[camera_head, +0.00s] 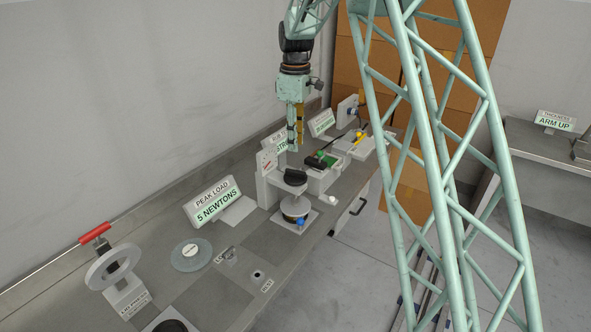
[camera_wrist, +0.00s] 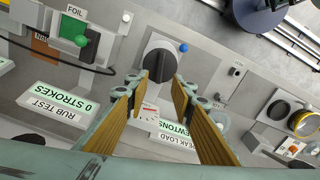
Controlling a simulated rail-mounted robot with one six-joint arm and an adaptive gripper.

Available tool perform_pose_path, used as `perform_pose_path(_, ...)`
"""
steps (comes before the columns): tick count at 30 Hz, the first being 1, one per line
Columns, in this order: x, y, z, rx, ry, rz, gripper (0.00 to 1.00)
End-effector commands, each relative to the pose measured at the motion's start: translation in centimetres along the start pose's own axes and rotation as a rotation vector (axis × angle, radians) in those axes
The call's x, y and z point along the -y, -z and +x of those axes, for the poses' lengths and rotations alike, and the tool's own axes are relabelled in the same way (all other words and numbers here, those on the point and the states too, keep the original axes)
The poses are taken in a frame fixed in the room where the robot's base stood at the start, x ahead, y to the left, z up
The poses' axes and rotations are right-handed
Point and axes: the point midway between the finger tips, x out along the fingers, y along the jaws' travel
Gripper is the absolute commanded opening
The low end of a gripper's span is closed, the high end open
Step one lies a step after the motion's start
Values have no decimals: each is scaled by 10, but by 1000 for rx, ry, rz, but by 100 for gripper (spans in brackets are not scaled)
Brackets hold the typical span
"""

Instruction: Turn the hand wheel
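The cup press (camera_head: 264,188) stands on the bench, with a dark, rounded hand wheel (camera_head: 295,177) on top, above a pale disc. My gripper (camera_head: 293,148) points down above the press, apart from the wheel as far as I can see. In the wrist view my gripper (camera_wrist: 158,92) is open, its two yellow-padded fingers apart with nothing between them.
The peak load sign (camera_head: 212,202) reads 5 NEWTONS, left of the press. A grey ring stand with a red handle (camera_head: 95,233) is at the front left. The rub test station with a green block (camera_head: 320,160) stands close behind the press. A wall lies along the left.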

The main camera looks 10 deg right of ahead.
Motion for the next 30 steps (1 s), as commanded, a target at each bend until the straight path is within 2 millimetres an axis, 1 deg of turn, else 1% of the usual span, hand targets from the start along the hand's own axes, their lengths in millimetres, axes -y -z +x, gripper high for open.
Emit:
perform_pose_path(21,1,0,93,1,2,0,23)
perform_pose_path(24,1,0,103,2,2,0,23)
perform_pose_path(30,0,0,115,0,1,0,23)
